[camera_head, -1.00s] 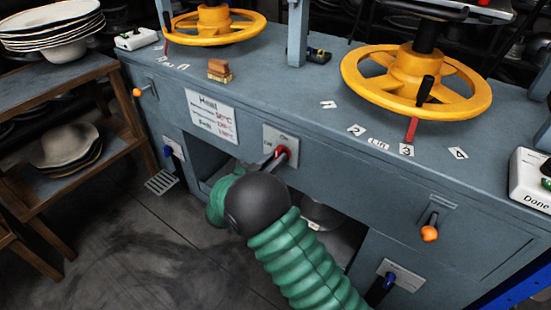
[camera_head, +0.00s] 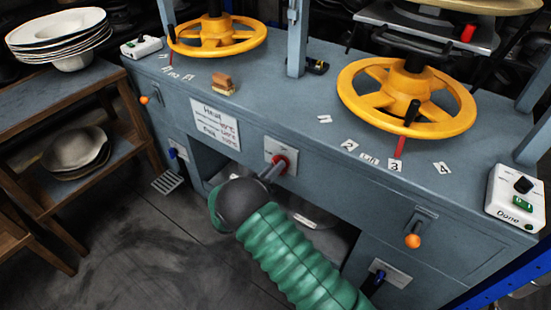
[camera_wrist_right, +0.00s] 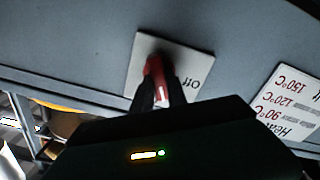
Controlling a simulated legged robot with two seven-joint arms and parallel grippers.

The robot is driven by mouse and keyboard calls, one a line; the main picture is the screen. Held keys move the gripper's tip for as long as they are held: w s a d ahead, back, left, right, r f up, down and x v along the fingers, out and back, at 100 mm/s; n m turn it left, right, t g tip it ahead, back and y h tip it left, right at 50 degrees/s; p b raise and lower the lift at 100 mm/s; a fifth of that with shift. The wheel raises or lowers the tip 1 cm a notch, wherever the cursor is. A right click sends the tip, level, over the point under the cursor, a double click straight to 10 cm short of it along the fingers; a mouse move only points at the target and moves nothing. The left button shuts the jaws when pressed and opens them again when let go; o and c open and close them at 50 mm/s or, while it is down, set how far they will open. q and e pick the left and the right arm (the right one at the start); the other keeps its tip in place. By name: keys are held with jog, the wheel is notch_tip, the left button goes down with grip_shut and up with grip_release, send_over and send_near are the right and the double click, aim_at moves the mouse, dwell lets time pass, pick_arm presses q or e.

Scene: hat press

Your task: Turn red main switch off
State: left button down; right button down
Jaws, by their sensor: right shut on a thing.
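The red main switch (camera_head: 280,163) sits on a pale plate (camera_head: 291,155) on the front of the blue-grey press. My right gripper (camera_head: 272,174) reaches it from below and is shut on the red knob. In the right wrist view the red switch (camera_wrist_right: 157,80) is between the two dark fingers (camera_wrist_right: 155,92), with its plate (camera_wrist_right: 185,62) behind and the word "Off" readable upside down at its right. The exact angle of the knob is partly hidden by the fingers. My left gripper is not in view.
A white label with heat settings (camera_head: 215,123) is left of the switch. Yellow handwheels (camera_head: 407,97) stand on the press top. Orange-tipped levers (camera_head: 412,241) stick out of the front. A wooden shelf (camera_head: 60,83) with hats stands at the left.

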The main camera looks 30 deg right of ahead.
jog(key=shift+w+a+f+n+p, duration=0.1)
jog(key=shift+n+p, duration=0.9)
jog(key=shift+n, duration=0.95)
jog(key=shift+w+a+f+n+p, duration=0.1)
jog(key=shift+n+p, duration=0.9)
jog(key=shift+n, duration=1)
jog(key=shift+w+f+n+p, duration=0.1)
jog(key=shift+n+p, duration=0.9)
jog(key=shift+n, duration=0.95)
jog(key=c, duration=1.7)
grip_release()
jog(key=o, duration=0.4)
jog(key=shift+f, duration=0.15)
jog(key=shift+s, duration=0.1)
